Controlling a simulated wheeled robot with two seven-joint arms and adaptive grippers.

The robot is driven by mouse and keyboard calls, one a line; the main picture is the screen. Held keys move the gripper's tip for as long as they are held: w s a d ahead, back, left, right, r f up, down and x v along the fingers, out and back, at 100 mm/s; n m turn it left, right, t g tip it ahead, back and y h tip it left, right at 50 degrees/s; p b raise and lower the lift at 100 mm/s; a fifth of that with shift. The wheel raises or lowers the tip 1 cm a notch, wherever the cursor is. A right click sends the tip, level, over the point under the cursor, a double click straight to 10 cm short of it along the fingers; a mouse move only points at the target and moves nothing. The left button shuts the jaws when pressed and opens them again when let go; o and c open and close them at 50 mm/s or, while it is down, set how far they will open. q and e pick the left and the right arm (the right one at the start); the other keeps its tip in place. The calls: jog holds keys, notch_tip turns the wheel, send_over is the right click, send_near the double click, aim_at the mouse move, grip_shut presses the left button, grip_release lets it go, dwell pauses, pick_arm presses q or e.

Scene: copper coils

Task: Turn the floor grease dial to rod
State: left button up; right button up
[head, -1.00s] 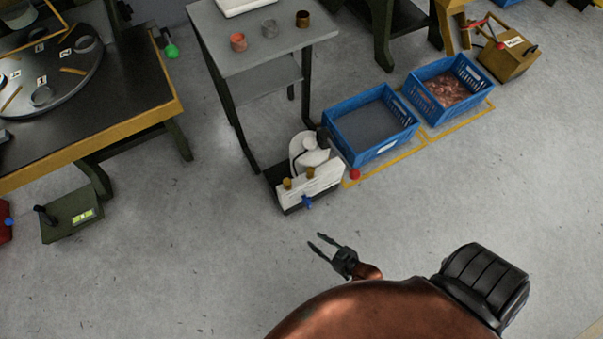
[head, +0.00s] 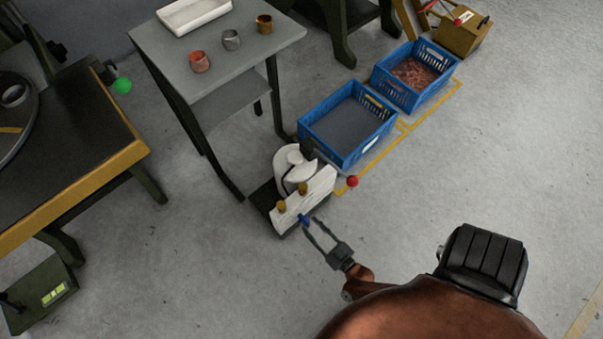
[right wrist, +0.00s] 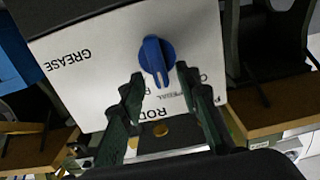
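The white floor grease unit (head: 318,192) stands by the grey table's legs. Its blue dial (head: 304,219) is on the front face and also shows in the right wrist view (right wrist: 154,60), on a white panel (right wrist: 100,62). The panel reads GREASE at left and ROD below the dial; a third label is partly hidden by a finger. The dial's long grip runs roughly up and down in that view, tilted slightly; I cannot tell which end points. My right gripper (head: 312,229) is open, its fingertips close to the dial, one on either side in the wrist view; contact is unclear. My left gripper is not in view.
A red ball knob (head: 352,181) sticks out right of the unit. Blue crates (head: 352,155) stand behind it to the right. The grey table (head: 215,55) rises behind, holding cups and a tray. A dark workbench (head: 85,150) is at left. Floor right of the crates is clear.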

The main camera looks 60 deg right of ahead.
jog(key=shift+w+d, duration=0.45)
jog(key=shift+w, duration=0.15)
jog(key=shift+w+a, duration=0.15)
jog(key=shift+a, duration=0.1)
jog(key=shift+c, duration=1.1)
grip_shut()
